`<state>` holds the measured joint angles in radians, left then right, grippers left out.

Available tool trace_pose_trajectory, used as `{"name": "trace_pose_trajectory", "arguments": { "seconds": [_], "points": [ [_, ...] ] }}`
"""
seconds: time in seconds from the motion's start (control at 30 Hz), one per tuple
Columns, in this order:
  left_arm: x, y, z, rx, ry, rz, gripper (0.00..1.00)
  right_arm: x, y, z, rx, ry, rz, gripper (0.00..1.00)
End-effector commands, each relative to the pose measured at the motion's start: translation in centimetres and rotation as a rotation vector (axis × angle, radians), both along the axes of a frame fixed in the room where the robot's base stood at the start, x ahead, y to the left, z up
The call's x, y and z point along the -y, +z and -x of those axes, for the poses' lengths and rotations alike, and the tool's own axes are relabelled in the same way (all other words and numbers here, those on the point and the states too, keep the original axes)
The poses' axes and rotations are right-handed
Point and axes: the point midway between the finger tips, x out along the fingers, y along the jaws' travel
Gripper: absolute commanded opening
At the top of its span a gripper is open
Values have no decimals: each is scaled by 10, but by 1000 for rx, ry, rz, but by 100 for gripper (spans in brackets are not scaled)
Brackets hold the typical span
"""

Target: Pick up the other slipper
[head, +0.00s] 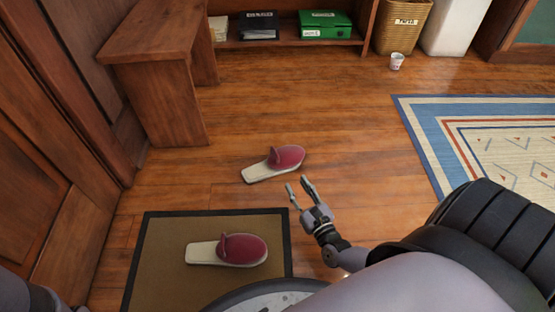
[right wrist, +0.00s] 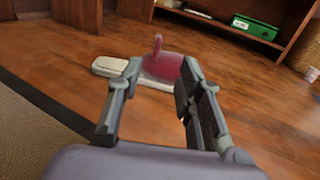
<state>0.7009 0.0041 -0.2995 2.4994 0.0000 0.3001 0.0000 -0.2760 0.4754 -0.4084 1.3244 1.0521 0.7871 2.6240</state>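A red and cream slipper (head: 275,164) lies on the wood floor beyond the mat. A matching slipper (head: 228,249) lies on the brown mat (head: 165,272) with the dark border. My right gripper (head: 297,187) is open and empty, just short of the floor slipper and to its right in the head view. In the right wrist view the floor slipper (right wrist: 163,67) shows ahead, past and partly between the two open fingers (right wrist: 158,75). My left gripper is not in view.
A wooden bench (head: 165,75) stands at the upper left. A low shelf holds a green box (head: 325,25) and a black binder (head: 259,27). A small cup (head: 397,61) stands near a wicker basket (head: 403,28). A blue-bordered rug (head: 490,140) lies at the right. Floor around the slipper is clear.

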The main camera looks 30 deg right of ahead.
Motion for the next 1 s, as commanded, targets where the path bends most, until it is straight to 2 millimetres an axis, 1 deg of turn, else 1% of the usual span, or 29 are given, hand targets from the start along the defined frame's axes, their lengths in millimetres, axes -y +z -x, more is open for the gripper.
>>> {"name": "trace_pose_trajectory", "arguments": {
  "seconds": [0.03, 0.17, 0.4, 0.5, 0.6, 0.77, 0.87, 1.0],
  "points": [
    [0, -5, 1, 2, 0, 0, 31, 2, -4, -6, 0, -2, -6, 33],
    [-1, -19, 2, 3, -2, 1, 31, 5, -6, -31, 2, -2, -8, 33],
    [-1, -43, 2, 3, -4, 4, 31, 12, -6, -84, 3, 0, -6, 33],
    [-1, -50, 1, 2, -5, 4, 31, 15, -4, -101, 3, 1, -5, 33],
    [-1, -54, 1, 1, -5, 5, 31, 17, -3, -113, 2, 1, -5, 33],
    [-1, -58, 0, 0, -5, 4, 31, 18, -2, -121, 1, 0, -4, 33],
    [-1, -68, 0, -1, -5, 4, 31, 20, -5, -132, 2, 1, -6, 33],
    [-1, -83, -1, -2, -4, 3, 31, 24, -6, -154, 2, 1, -7, 33]
  ]
}}
